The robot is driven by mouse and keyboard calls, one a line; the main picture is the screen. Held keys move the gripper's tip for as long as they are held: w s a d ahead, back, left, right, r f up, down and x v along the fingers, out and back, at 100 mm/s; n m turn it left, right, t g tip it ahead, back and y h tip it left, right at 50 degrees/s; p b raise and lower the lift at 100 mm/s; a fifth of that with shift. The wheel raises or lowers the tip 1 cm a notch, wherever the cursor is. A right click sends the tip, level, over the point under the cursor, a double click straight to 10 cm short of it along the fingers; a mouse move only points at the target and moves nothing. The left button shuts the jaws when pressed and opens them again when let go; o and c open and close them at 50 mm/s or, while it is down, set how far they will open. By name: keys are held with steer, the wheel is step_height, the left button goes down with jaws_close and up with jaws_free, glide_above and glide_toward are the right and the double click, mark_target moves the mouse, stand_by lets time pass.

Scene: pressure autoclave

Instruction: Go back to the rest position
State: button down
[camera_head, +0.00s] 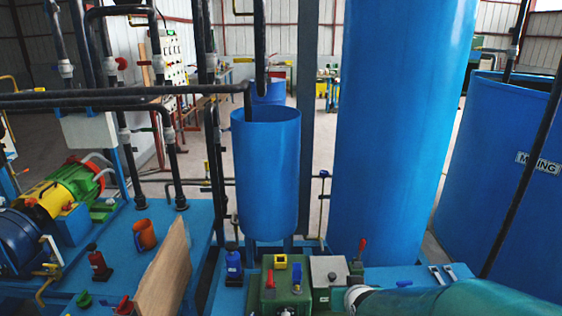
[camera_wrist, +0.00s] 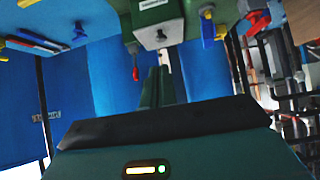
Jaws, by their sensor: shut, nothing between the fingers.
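My gripper (camera_wrist: 158,72) shows in the wrist view as two dark green fingers close together, with nothing between them. The wrist picture looks upside down. In the head view, a green rounded part of my arm (camera_head: 450,299) crosses the lower right corner. The fingers cannot be made out there.
In the head view, the blue bench carries the green box (camera_head: 285,291), the grey box (camera_head: 329,271), a wooden board (camera_head: 163,272) and an orange mug (camera_head: 145,235). Blue tanks (camera_head: 267,170) (camera_head: 395,130) stand behind. Black pipes (camera_head: 120,95) cross the left side.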

steer(key=s+r+g, duration=0.2)
steer(key=s+r, duration=0.4)
steer(key=s, duration=0.4)
steer(key=s+r+g, duration=0.2)
steer(key=s+r, duration=0.4)
steer(key=s, duration=0.3)
steer(key=shift+s+a+r, duration=0.2)
steer(key=shift+s+r, duration=0.1)
steer(key=shift+s, duration=0.05)
